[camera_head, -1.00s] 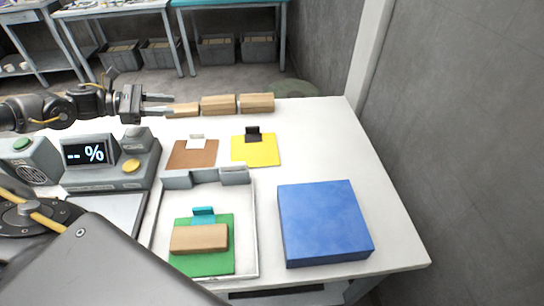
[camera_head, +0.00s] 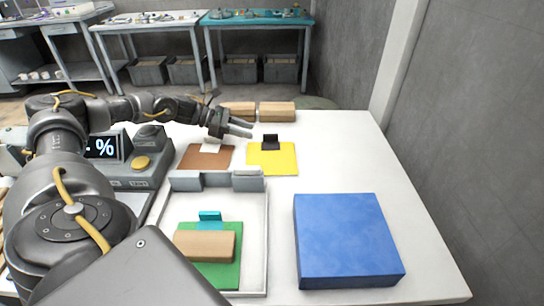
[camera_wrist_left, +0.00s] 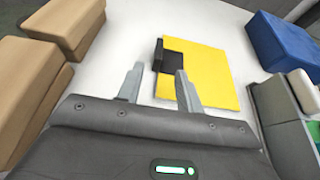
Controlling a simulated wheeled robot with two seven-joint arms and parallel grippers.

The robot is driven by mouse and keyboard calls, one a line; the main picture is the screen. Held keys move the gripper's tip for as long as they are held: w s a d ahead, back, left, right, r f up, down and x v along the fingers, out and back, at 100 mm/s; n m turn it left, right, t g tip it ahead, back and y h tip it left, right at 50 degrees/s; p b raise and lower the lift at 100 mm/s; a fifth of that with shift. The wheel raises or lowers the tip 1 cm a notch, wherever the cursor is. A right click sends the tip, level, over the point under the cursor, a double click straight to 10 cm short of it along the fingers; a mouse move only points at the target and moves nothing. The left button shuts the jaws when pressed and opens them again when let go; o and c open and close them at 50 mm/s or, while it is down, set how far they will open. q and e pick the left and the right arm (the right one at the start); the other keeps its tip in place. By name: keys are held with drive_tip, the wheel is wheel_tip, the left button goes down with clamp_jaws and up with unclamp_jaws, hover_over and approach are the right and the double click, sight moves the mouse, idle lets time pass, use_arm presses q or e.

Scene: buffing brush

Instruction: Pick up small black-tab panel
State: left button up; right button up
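The small black-tab panel is a yellow square (camera_head: 272,160) with a black upright tab (camera_head: 270,141) at its back edge. It lies flat on the white table, right of the brown panel. My left gripper (camera_head: 240,129) is open and empty, above the table just left of and behind the black tab. In the left wrist view the yellow panel (camera_wrist_left: 208,80) and its black tab (camera_wrist_left: 159,56) lie ahead, beyond and between the open fingertips (camera_wrist_left: 157,85). My right gripper is not in view.
A brown panel (camera_head: 205,160) with a white tab lies beside it. Wooden blocks (camera_head: 277,112) stand at the back. In front are a white tray (camera_head: 258,220) holding a green panel (camera_head: 215,270) with a wooden block, and a blue box (camera_head: 345,240). A grey display device (camera_head: 125,172) stands left.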

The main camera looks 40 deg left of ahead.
sight(264, 135)
use_arm(q)
drive_tip(key=shift+x, duration=0.95)
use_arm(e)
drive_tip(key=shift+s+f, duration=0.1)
use_arm(q)
drive_tip(key=x, duration=0.4)
drive_tip(key=shift+w+f+p, duration=0.1)
drive_tip(key=shift+w+p, duration=0.15)
drive_tip(key=shift+p, duration=0.05)
drive_tip(key=shift+w+d+f, duration=0.15)
drive_tip(key=shift+d, duration=0.05)
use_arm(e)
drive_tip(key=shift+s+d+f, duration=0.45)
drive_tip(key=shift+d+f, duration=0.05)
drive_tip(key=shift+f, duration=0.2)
use_arm(q)
drive_tip(key=shift+c, duration=0.3)
drive_tip(key=c, duration=0.5)
clamp_jaws()
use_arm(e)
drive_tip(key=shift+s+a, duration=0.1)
